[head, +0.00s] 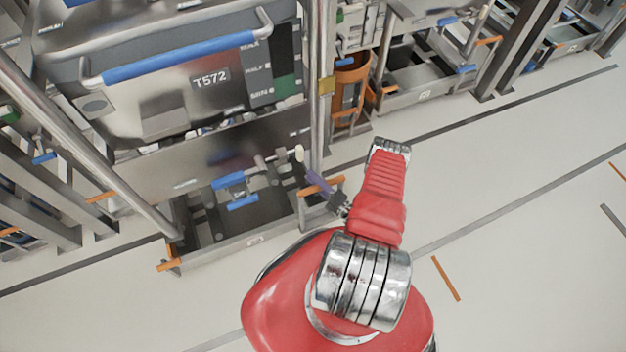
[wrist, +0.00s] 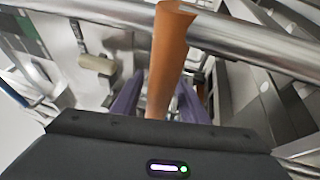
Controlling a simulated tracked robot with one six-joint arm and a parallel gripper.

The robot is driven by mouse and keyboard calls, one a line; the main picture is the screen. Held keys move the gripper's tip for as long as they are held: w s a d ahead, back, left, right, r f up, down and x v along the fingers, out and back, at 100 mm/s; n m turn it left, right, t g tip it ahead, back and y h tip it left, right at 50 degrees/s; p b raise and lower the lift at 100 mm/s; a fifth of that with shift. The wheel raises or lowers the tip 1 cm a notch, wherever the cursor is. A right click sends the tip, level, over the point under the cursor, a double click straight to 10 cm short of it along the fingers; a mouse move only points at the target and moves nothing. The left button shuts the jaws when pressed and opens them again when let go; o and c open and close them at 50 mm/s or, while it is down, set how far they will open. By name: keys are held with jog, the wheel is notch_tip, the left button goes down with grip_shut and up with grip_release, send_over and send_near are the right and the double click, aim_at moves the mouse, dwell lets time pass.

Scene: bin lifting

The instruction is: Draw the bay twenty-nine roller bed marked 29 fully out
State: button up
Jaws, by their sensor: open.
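A low grey roller bed (head: 215,255) stands under the bin T572 in the head view, its small front plate (head: 255,240) too small to read. It has an orange handle (head: 169,265) at its left front corner and another at its right. My gripper (head: 316,181), with purple fingers, is at the right orange handle (head: 334,184). In the wrist view an orange bar (wrist: 167,60) runs between the two purple fingers of my gripper (wrist: 156,95). The fingers stand apart on either side of it. Whether either finger touches it I cannot tell.
The grey bin T572 (head: 190,95) with a blue bar stands above the bed. A steel upright (head: 318,80) rises just behind my gripper. An orange container (head: 350,90) and another bay (head: 430,75) are to the right.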

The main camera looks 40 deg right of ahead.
jog(key=shift+c, duration=0.4)
grip_shut()
jog(key=shift+s+a+f, duration=0.1)
jog(key=shift+a, duration=0.05)
dwell(0.4)
